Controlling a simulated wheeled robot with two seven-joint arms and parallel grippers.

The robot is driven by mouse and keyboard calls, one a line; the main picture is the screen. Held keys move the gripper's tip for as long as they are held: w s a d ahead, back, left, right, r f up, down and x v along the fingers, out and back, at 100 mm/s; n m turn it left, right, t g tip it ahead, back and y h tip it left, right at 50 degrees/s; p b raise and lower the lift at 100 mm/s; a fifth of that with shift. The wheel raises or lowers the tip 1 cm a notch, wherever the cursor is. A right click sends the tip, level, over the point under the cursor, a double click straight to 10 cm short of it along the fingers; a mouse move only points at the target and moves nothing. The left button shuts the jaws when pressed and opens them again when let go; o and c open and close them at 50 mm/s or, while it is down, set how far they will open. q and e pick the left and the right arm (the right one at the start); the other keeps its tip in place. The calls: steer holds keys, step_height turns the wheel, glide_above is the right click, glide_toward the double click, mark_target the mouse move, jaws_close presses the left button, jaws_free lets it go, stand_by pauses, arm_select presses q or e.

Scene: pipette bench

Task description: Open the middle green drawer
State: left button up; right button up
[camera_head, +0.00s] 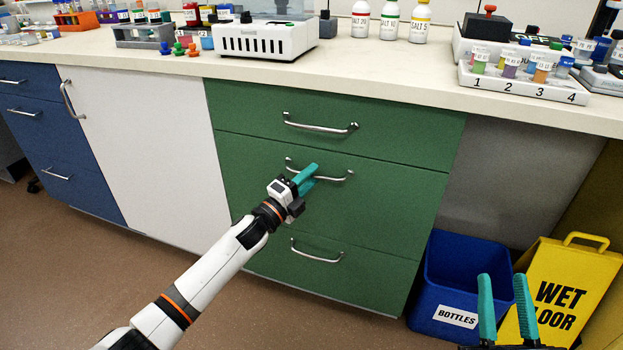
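The green cabinet has three drawers, one above another. The middle green drawer (395,205) looks flush with the cabinet. Its silver bar handle (335,178) is partly hidden by my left gripper (307,177). The teal fingers of this gripper are at the left half of the handle and overlap it in the view. I cannot tell whether they are closed around the bar. My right gripper (503,290) is at the bottom right, open and empty, with its two teal fingers apart, in front of the blue bin and the yellow sign.
The top drawer handle (320,126) and bottom drawer handle (316,254) are close above and below. A blue bottles bin (450,280) and a yellow wet floor sign (572,280) stand at the right. Floor before the drawers is clear.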

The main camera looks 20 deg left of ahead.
arm_select(q)
steer(key=shift+w+d+r, duration=0.1)
steer(key=shift+w+d, duration=0.1)
steer(key=shift+w, duration=0.2)
jaws_close()
